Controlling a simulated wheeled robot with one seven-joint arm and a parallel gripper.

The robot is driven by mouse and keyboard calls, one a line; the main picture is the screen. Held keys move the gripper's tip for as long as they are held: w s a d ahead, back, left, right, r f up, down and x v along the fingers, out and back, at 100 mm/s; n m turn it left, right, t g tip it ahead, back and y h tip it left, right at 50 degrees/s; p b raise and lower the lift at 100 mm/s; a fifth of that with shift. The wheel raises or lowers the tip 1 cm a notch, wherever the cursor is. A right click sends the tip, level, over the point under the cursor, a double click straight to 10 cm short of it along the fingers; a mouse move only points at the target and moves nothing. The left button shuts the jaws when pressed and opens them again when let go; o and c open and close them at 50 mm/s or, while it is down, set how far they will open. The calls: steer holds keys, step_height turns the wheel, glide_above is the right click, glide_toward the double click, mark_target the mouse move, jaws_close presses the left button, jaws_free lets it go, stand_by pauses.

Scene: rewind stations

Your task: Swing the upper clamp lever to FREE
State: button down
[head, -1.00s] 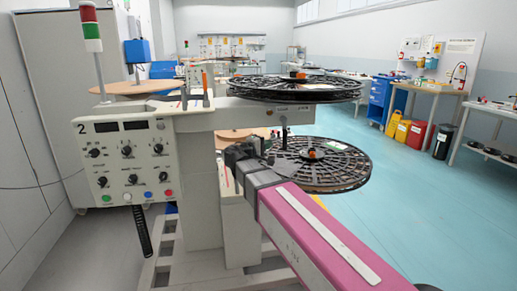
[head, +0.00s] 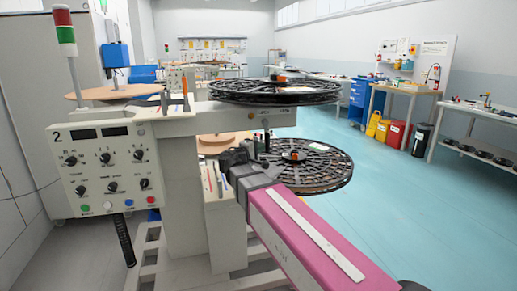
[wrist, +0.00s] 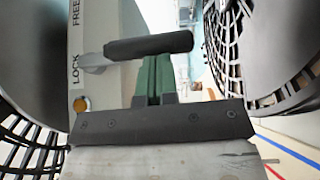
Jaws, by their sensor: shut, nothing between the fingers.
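In the wrist view the clamp lever (wrist: 150,45) is a black round grip on a pale arm, lying across the picture. Its pale arm is beside the word LOCK on the side plate (wrist: 88,25); FREE stands farther up. My gripper (wrist: 153,62) has its green fingers together and empty, just below the grip in the picture; I cannot tell whether they touch it. In the head view my gripper (head: 248,152) is dark and partly hidden by its own wrist.
The upper reel (head: 275,92) is above my gripper and the lower reel (head: 305,165) is close at its right. The control panel (head: 103,168) is at the left. Open blue floor (head: 415,220) lies to the right, with bins and benches farther back.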

steer(key=w+d+r+n+t+h, duration=0.1)
steer(key=d+n+t, duration=0.1)
steer(key=d, duration=0.3)
steer(key=w+d+r+n+t+h, duration=0.1)
steer(key=w+d+n+t, duration=0.1)
steer(key=d, duration=0.3)
steer(key=shift+d+r, duration=0.25)
steer(key=shift+r, duration=0.15)
stand_by(0.5)
stand_by(0.5)
steer(key=v, duration=1.1)
steer(key=shift+d, duration=0.1)
